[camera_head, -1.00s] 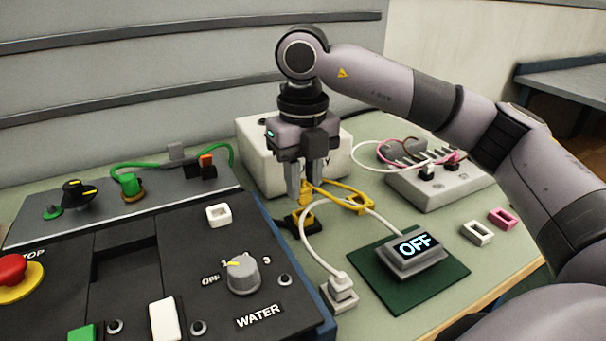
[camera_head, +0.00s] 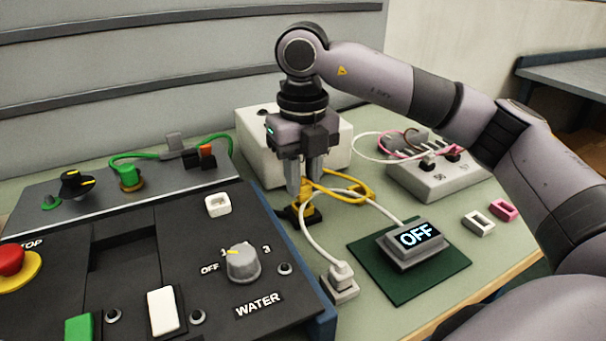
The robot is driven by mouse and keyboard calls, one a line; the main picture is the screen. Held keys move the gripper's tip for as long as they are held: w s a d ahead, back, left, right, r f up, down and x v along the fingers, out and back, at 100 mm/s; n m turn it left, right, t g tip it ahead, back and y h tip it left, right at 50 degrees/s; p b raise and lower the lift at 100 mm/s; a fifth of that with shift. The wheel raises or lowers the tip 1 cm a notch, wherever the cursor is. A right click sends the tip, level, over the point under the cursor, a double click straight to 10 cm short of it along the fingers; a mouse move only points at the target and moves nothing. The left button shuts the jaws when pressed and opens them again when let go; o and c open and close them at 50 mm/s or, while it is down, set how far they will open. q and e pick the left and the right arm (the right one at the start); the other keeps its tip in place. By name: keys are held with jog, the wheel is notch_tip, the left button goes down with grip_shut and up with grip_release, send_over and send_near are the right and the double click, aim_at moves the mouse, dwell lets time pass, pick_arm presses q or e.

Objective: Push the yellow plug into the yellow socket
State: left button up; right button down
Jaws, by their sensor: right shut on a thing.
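The yellow plug (camera_head: 306,186) is between the fingertips of my right gripper (camera_head: 305,182), which is shut on it and points straight down. A yellow cable (camera_head: 352,190) runs from the plug and loops to the right. The yellow socket (camera_head: 303,209) sits on a dark base on the green bench top, directly below the plug. The plug is upright and in line with the socket. They look to be touching or very close; the fingers and a white cable partly hide the join, so I cannot tell how deep the plug is. My left gripper is not in view.
A white box (camera_head: 262,150) stands close behind the gripper. A white cable (camera_head: 310,235) arches in front of the socket to a white plug (camera_head: 341,277). An "OFF" display (camera_head: 412,240) is at right. The black control panel (camera_head: 190,240) lies to the left.

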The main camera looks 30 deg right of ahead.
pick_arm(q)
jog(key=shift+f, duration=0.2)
pick_arm(e)
jog(key=shift+f, duration=0.3)
jog(key=shift+f+b, duration=0.7)
jog(key=shift+f, duration=0.05)
jog(key=shift+c, duration=1.8)
grip_release()
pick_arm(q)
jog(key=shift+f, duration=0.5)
pick_arm(e)
jog(key=shift+r+p, duration=0.45)
jog(key=shift+r, duration=0.1)
notch_tip(320, 180, up, 7)
jog(key=p, duration=0.5)
jog(key=shift+p, duration=0.3)
jog(key=shift+r, duration=0.3)
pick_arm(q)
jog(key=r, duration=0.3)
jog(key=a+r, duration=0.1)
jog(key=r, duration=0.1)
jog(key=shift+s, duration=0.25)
